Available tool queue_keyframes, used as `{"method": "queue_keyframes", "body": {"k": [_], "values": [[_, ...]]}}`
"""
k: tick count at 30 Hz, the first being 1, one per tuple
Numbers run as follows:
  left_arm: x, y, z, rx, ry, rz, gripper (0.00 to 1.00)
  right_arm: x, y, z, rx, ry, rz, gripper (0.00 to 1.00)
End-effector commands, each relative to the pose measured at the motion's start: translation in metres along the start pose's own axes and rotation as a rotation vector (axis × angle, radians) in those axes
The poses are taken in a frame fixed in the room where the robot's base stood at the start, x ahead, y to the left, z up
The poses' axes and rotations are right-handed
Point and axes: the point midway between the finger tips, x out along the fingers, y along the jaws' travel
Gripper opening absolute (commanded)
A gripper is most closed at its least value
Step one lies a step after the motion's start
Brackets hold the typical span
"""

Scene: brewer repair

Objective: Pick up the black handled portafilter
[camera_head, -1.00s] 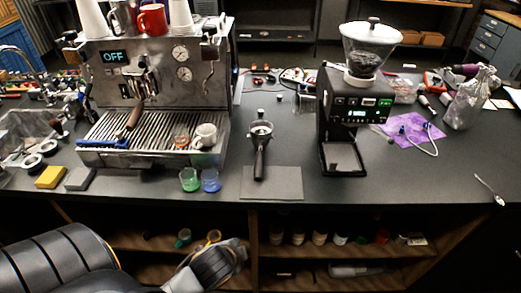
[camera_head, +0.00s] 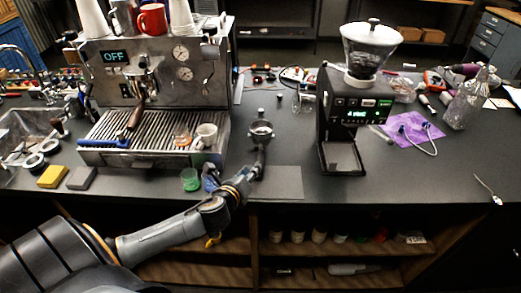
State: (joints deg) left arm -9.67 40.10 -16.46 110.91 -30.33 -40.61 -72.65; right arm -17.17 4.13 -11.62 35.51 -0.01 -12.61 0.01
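The black handled portafilter (camera_head: 261,131) lies on the dark counter between the espresso machine and the grinder, its basket end toward the back. Its handle points toward the front edge, and the lower part is partly hidden by my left gripper. My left gripper (camera_head: 247,176) is at the handle, over the grey mat (camera_head: 287,183). Its fingers are small and blend with the dark handle, so I cannot tell whether they are open or closed on it. My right gripper is not in view.
The espresso machine (camera_head: 155,92) stands at left and the black grinder (camera_head: 355,115) at right. Open shelves lie below the counter.

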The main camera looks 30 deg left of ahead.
Motion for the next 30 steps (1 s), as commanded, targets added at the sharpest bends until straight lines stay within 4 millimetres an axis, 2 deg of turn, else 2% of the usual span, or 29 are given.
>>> {"method": "queue_keyframes", "body": {"k": [3, 11, 16, 19, 23, 29, 30], "values": [[0.016, 0.000, 0.000, -0.003, 0.000, 0.001, 0.34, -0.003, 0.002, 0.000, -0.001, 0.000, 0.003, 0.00], [0.033, -0.002, 0.003, -0.004, 0.000, 0.001, 0.34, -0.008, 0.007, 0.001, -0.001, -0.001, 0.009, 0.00], [0.057, -0.003, 0.007, -0.005, 0.000, 0.003, 0.34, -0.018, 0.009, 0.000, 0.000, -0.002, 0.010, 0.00], [0.069, -0.002, 0.004, -0.004, 0.001, 0.003, 0.34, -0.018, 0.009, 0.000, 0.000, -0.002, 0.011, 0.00], [0.076, -0.001, 0.003, -0.004, 0.002, 0.002, 0.34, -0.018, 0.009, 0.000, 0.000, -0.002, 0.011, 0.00], [0.076, -0.001, 0.003, -0.003, 0.002, 0.001, 0.34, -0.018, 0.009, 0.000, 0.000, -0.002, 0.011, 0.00], [0.076, -0.001, 0.003, -0.003, 0.002, 0.001, 0.30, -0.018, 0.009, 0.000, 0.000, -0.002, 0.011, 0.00]]}}
